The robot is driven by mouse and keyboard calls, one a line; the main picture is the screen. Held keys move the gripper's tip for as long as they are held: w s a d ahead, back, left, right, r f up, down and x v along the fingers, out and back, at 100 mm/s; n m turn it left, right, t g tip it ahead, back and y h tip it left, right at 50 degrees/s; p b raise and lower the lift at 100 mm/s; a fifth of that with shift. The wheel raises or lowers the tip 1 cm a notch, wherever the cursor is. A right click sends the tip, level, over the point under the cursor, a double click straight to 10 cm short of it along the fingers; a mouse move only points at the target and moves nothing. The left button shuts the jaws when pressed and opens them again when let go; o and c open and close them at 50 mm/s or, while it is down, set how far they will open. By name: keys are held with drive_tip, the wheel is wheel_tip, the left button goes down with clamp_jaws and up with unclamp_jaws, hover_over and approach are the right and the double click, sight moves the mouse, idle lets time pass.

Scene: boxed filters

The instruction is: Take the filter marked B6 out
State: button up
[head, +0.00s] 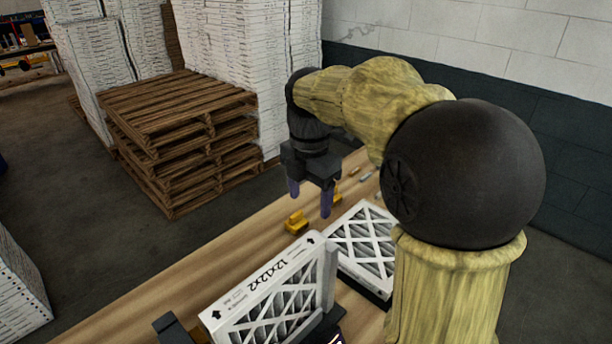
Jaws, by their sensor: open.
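A white-framed pleated filter (262,288) stands upright on the wooden table in the lower middle of the head view. Its top edge reads "12x12x2" with arrows. A second white-framed filter (360,238) lies at a low tilt or flat behind it to the right, partly hidden by my arm. I cannot read a B6 mark on either one. My gripper (310,197) points down beyond the upright filter, up and left of the second filter. Its purple-tipped fingers are apart, with nothing seen between them.
Dark holder parts (172,330) flank the upright filter. A yellow object (296,223) sits on the table (190,275) near my gripper, with small items behind it. Stacked wooden pallets (175,130) and white box stacks (240,60) stand beyond the table. The table's left stretch is clear.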

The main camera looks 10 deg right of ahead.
sight(307, 256)
drive_tip(key=shift+s+r, duration=0.15)
drive_tip(key=shift+r, duration=0.05)
wheel_tip(307, 256, down, 18)
drive_tip(key=shift+r+p, duration=0.25)
drive_tip(key=shift+p, duration=0.8)
drive_tip(key=c, duration=1.1)
drive_tip(key=shift+c, duration=0.2)
drive_tip(key=shift+s+a+r, duration=0.1)
drive_tip(key=shift+a+r, duration=0.05)
drive_tip(key=shift+a, duration=0.1)
drive_tip(key=o, duration=0.7)
